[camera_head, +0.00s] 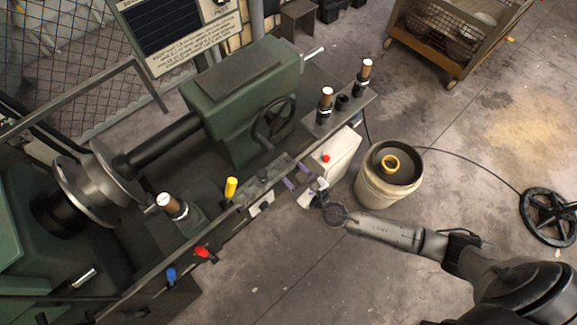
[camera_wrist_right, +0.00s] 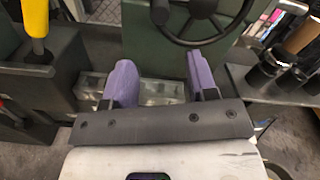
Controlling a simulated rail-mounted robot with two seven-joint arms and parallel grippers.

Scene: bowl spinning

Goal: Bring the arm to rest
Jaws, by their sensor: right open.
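My right arm (camera_head: 385,230) reaches in from the lower right of the head view. Its gripper (camera_head: 297,175) is over the front edge of the green lathe (camera_head: 240,80), just left of the white box with the red button (camera_head: 334,157). In the right wrist view the two purple fingers of the gripper (camera_wrist_right: 158,75) stand well apart with nothing between them. Beyond them are the lathe's green body and its handwheel (camera_wrist_right: 204,15). I cannot tell whether the fingers touch the lathe. My left gripper is not in view.
Wood-handled tools (camera_head: 326,100) stand on a shelf at the lathe's right end. A yellow-handled lever (camera_head: 231,187) is left of the gripper. The floor (camera_head: 330,275) below the forearm is clear.

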